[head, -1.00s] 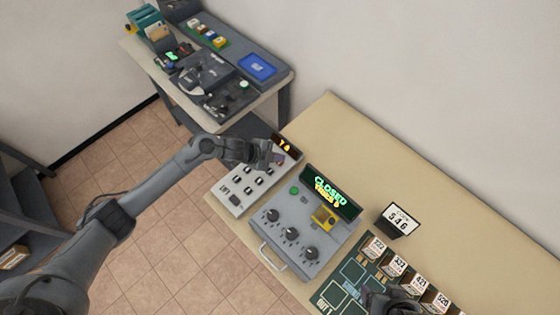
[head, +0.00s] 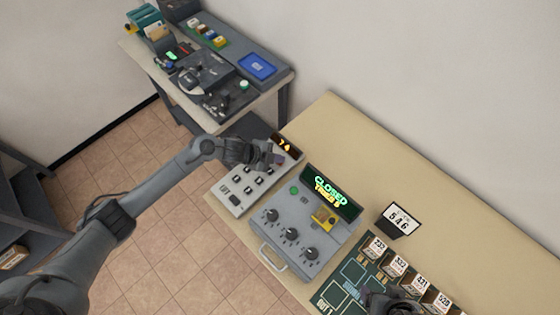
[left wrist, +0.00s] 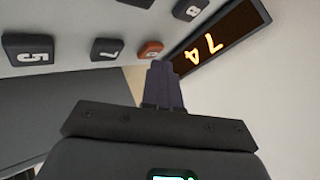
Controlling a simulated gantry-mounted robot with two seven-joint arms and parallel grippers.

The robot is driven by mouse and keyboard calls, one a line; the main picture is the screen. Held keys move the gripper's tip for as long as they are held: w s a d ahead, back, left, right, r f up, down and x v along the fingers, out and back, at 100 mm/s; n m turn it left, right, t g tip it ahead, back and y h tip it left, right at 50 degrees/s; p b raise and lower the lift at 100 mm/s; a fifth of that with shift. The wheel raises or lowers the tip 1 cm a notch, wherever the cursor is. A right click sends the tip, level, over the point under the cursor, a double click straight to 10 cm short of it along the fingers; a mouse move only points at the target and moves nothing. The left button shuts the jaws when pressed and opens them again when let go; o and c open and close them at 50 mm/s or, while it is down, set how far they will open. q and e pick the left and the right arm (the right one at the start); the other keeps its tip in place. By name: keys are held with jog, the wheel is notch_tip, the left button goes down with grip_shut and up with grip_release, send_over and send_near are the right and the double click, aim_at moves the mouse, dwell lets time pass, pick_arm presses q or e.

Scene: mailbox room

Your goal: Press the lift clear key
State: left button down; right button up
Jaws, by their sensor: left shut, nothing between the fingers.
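The grey lift keypad panel (head: 238,197) lies near the left end of the beige counter, marked LIFT, with several dark keys. In the left wrist view, an orange-red key (left wrist: 150,48) sits beside the dark 7 key (left wrist: 106,49), close to the panel's display (left wrist: 216,40). The display shows orange characters like 7 4. My left gripper (head: 274,156) is shut and empty over the panel's far end. Its fingertips (left wrist: 162,70) show just beside the orange-red key; I cannot tell whether they touch it. My right gripper (head: 378,300) shows partly at the bottom; its fingers are unclear.
A grey control box (head: 305,230) with knobs and a CLOSED display stands right of the panel. A second desk (head: 268,100) with devices stands behind.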

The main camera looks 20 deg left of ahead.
pick_arm(q)
jog(key=shift+f+b, duration=0.3)
jog(key=shift+f, duration=0.15)
dwell(0.6)
dwell(0.4)
jog(key=shift+r+p, duration=0.8)
jog(key=shift+r, duration=0.15)
notch_tip(320, 180, up, 5)
jog(key=p, duration=0.4)
jog(key=shift+p, duration=0.4)
